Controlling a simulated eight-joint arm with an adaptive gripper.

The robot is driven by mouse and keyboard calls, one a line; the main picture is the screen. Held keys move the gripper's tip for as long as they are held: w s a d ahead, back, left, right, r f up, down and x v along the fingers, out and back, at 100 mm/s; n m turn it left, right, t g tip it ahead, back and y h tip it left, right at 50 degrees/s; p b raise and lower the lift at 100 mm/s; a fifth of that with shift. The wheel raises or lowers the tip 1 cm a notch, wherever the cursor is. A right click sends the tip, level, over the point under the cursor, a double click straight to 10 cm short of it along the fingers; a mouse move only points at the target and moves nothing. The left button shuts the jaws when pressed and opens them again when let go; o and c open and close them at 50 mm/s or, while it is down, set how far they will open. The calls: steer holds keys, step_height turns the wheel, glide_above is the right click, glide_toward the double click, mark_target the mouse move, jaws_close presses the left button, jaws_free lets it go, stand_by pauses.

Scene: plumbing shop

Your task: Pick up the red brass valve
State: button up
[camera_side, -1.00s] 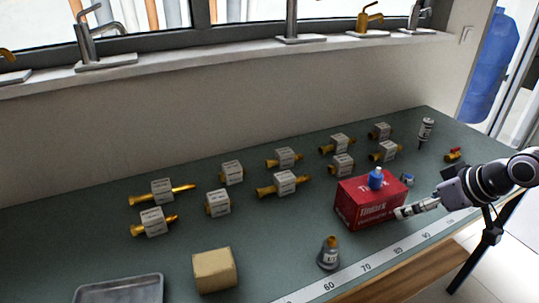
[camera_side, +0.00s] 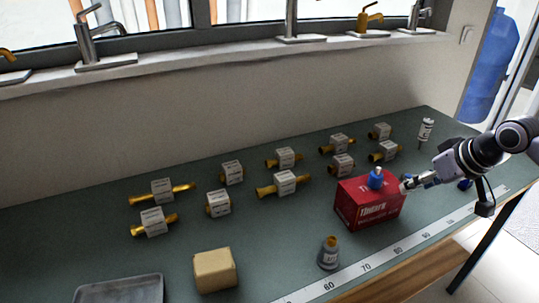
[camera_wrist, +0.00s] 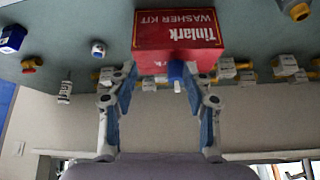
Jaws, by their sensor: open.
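The red brass valve (camera_wrist: 30,65), a small brass piece with a red part, shows at the left of the wrist view, outside my fingers. In the side view I cannot make it out; my arm covers that part of the bench. My gripper (camera_side: 406,185) is open and empty in the side view, by the right end of a red box. In the wrist view my gripper's two fingers (camera_wrist: 161,70) stand apart. The red box lies beyond them, and a small blue-topped piece (camera_wrist: 176,72) shows in the gap. That piece also shows on top of the box in the side view (camera_side: 376,179).
The red washer-kit box (camera_side: 370,208) stands close to my gripper. Several brass fittings with white tags (camera_side: 286,183) stand behind and to the left. A dark blue piece (camera_side: 465,184) lies under my arm.

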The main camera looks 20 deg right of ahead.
steer(key=w+d+r+m+g+h, duration=0.15)
steer(key=w+d+m, duration=0.25)
steer(key=w+d, duration=0.45)
steer(key=w+d+r+m+g+h, duration=0.1)
steer(key=w+d+r+m+g, duration=0.15)
steer(key=w+d+m, duration=0.6)
steer(key=d+f+m+g+h, duration=0.15)
steer(key=d+f, duration=0.25)
steer(key=d, duration=0.8)
steer(key=d+f+m+g, duration=0.15)
steer(key=d+f, duration=0.25)
steer(key=d, duration=0.7)
steer(key=shift+m, duration=0.35)
steer(key=x, duration=1.1)
steer(key=shift+a+f, duration=0.1)
steer(key=shift+a, duration=0.05)
jaws_close()
